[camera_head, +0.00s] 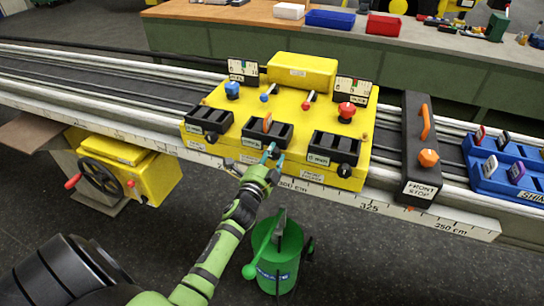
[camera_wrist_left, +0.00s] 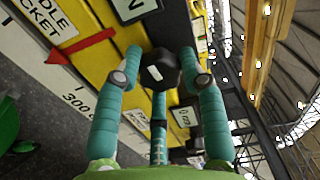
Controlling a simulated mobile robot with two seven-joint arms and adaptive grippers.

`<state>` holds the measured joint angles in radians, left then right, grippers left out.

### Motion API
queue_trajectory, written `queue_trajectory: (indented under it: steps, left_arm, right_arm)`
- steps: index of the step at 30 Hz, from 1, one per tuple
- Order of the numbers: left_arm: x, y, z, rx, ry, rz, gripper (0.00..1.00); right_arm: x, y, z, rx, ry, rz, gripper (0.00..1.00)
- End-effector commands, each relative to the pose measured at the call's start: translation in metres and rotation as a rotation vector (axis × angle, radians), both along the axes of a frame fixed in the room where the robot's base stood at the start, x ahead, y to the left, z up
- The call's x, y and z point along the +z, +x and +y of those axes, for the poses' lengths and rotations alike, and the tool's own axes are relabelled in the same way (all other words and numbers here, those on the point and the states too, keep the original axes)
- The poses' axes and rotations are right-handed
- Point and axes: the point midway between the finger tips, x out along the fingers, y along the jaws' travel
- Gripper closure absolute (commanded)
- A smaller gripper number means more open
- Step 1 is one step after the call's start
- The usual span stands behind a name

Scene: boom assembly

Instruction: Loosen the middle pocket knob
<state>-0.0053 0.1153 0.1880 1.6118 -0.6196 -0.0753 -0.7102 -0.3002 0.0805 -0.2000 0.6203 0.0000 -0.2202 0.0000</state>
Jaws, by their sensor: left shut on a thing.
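The yellow carriage (camera_head: 300,101) sits on the rail and carries three black pockets along its front. The middle pocket (camera_head: 283,133) holds an orange-topped piece (camera_head: 267,123). My left gripper (camera_head: 271,156) is at the front of this pocket, its teal fingers pointing up at it. In the left wrist view the black faceted middle pocket knob (camera_wrist_left: 160,69) sits between the teal fingers of my left gripper (camera_wrist_left: 161,75), which are shut on it. In the head view the fingers largely hide this knob. My right gripper is not in view.
The left pocket (camera_head: 209,119) and right pocket (camera_head: 334,147) flank the middle one. A black front stop (camera_head: 420,178) and blue tray (camera_head: 512,172) are at right. A yellow handwheel box (camera_head: 150,172) hangs at left.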

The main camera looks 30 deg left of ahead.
Motion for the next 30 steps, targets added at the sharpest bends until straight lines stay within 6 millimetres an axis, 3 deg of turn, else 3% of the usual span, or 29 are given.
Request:
queue_trajectory:
  steps: [1,30]
  left_arm:
    - [0.006,0.001,0.005,0.008,-0.04,-0.021,0.92]
    - [-0.001,0.0,0.003,0.008,-0.928,-0.225,0.92]
  right_arm:
    - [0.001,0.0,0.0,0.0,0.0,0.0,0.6]
    - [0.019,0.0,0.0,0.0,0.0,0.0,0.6]
